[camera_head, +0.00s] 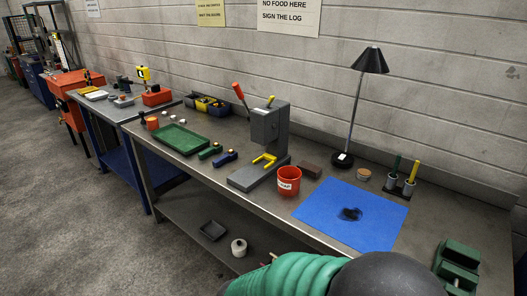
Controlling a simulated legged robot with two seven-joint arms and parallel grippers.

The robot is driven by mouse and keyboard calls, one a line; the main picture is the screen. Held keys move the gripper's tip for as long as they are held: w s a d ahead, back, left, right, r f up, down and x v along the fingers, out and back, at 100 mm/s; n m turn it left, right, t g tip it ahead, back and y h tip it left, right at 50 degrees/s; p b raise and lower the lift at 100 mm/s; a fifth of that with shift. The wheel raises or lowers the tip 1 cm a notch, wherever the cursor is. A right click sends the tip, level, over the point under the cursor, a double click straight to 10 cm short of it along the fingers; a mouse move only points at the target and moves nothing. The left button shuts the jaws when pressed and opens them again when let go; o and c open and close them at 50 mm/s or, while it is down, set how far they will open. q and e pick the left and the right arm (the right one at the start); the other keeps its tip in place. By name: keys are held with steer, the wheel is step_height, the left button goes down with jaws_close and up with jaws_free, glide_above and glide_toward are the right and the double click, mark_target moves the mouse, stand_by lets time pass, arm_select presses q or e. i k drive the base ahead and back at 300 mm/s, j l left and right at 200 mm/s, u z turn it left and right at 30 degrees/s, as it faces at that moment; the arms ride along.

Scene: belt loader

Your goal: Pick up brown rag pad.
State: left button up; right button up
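A small flat brown block (311,170), which looks like the brown rag pad, lies on the grey workbench (235,172). It is just behind and right of the red cup (289,181), and left of the lamp's base. It lies beyond the back left corner of the blue mat (345,207). Its top is in clear view. Neither of my grippers is in view, so I cannot see whether they hold anything.
A grey press (268,125) with a yellow fork stands left of the brown block. A black lamp (370,60) stands right of it. A green vise (458,262) sits at the right. Green ribbed and dark rounded shapes cover the bottom edge.

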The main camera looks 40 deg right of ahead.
mark_target(312, 170)
steer(key=i+j+z, duration=0.15)
steer(key=i+z, duration=0.25)
steer(key=i, duration=0.2)
steer(key=i+j+z, duration=0.4)
steer(key=i, duration=0.2)
steer(key=i+j+z, duration=0.35)
steer(key=i, duration=0.15)
